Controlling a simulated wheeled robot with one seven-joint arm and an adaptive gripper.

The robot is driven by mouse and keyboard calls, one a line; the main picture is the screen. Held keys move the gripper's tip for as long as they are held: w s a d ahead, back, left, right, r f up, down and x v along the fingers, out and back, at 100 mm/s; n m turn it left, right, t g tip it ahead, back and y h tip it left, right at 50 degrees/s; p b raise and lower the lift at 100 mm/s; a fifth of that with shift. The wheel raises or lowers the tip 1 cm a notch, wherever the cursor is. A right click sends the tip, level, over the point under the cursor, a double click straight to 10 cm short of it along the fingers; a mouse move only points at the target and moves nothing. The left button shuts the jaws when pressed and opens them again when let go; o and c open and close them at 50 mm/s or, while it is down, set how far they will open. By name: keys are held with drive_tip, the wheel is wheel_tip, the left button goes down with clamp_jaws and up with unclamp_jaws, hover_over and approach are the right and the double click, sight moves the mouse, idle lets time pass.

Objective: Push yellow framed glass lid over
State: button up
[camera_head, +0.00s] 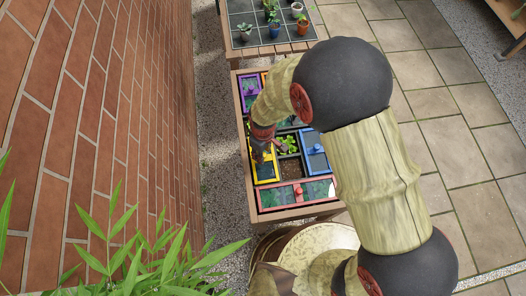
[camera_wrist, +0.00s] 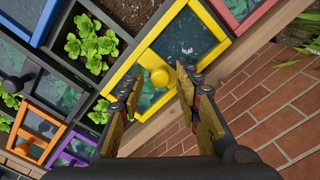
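The yellow framed glass lid (camera_wrist: 141,73) lies over part of the planter box in the wrist view, with a round yellow knob (camera_wrist: 160,77) on it. It also shows in the head view, where the yellow frame (camera_head: 266,181) sits at the left side of the box, partly hidden by my arm. My gripper (camera_wrist: 158,88) is open, its two fingers apart on either side of the knob in the picture. I cannot tell whether they touch the knob or lid. In the head view my gripper (camera_head: 262,150) is at the yellow lid.
An open compartment of green plants (camera_wrist: 91,46) and one of dark soil (camera_wrist: 128,10) lie beside the yellow lid. Blue (camera_head: 315,158), red (camera_head: 280,197), purple (camera_head: 250,84) and orange (camera_wrist: 35,133) lids surround them. A brick wall (camera_head: 120,110) stands to the left of the box.

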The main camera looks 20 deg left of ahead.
idle(0.3)
wheel_tip(320, 180, up, 12)
idle(0.5)
idle(0.5)
drive_tip(key=shift+s+d+r+m+t+b, duration=1.05)
drive_tip(key=shift+d+r+m, duration=1.4)
drive_tip(key=shift+d+r, duration=2.2)
drive_tip(key=shift+s+d+r+m+t+b, duration=1)
drive_tip(key=shift+d+r+m, duration=1.7)
drive_tip(key=shift+d, duration=3.6)
drive_tip(key=shift+s+d+r+m+t+b, duration=1.05)
drive_tip(key=shift+d+r+m, duration=1.2)
drive_tip(key=shift+d+r, duration=2.5)
drive_tip(key=shift+s+d+f+g, duration=0.2)
drive_tip(key=shift+d+f+g, duration=0.1)
drive_tip(key=shift+d+f, duration=0.45)
